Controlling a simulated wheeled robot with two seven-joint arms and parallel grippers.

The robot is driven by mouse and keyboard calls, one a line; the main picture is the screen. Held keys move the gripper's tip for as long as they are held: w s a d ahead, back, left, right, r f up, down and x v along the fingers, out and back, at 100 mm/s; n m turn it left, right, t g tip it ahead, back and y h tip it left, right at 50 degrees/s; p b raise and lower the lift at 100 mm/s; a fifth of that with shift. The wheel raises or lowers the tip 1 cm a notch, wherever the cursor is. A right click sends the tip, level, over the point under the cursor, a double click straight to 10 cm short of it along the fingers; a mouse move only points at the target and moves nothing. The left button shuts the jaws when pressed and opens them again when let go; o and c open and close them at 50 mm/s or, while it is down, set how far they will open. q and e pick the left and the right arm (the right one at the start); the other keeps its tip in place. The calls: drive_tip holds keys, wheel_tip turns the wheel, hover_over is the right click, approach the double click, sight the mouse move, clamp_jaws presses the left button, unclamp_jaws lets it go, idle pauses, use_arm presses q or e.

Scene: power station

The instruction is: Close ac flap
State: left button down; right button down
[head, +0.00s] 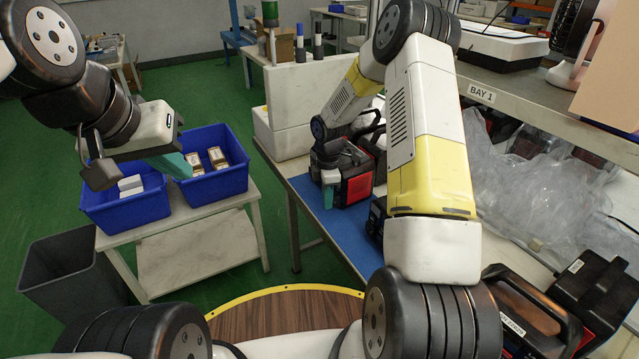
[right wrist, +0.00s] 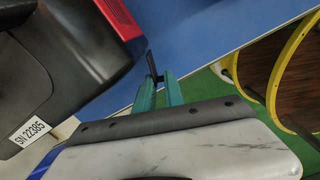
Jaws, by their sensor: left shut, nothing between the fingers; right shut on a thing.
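A black and red power station (head: 357,188) stands on the blue mat (head: 318,202) of the workbench. It also shows in the right wrist view (right wrist: 60,60) with a white serial label. My right gripper (head: 328,188) is beside its near left side. In the right wrist view, its teal fingers (right wrist: 158,82) are shut on a thin black flap (right wrist: 151,64) that sticks out by the power station's edge. I cannot see the sockets or how far the flap stands open. My left gripper (head: 178,165) is shut and empty above the blue bins.
Blue bins (head: 128,212) with small boxes stand on a side table (head: 200,250) at left, by a grey waste bin (head: 70,275).

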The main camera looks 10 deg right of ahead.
drive_tip(key=c, duration=1.5)
unclamp_jaws()
drive_tip(key=shift+r, duration=3.95)
